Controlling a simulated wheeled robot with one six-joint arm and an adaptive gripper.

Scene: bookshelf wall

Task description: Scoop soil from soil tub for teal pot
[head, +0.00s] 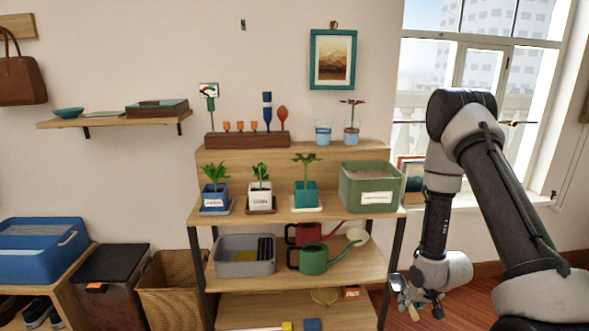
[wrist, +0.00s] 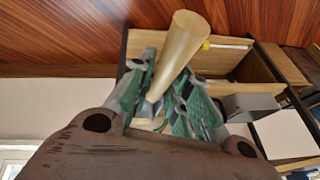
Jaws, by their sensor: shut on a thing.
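The green soil tub (head: 371,197), with a white label and brown soil (head: 366,170) near its rim, stands at the right end of the shelf's upper tier. The teal pot (head: 307,198) with a leafy plant stands left of it on a light saucer. My gripper (head: 415,300) is low at the right, beside the shelf and below the tub's level. In the wrist view my gripper (wrist: 165,92) is shut on a pale, tapered wooden piece (wrist: 178,50), which looks like a tool handle.
Blue (head: 214,202) and white (head: 260,198) pots stand left of the teal pot. A grey bin (head: 244,268), a green watering can (head: 313,260) and a red can (head: 298,233) fill the tier below. A tool rack (head: 246,140) stands above. The window is at the right.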

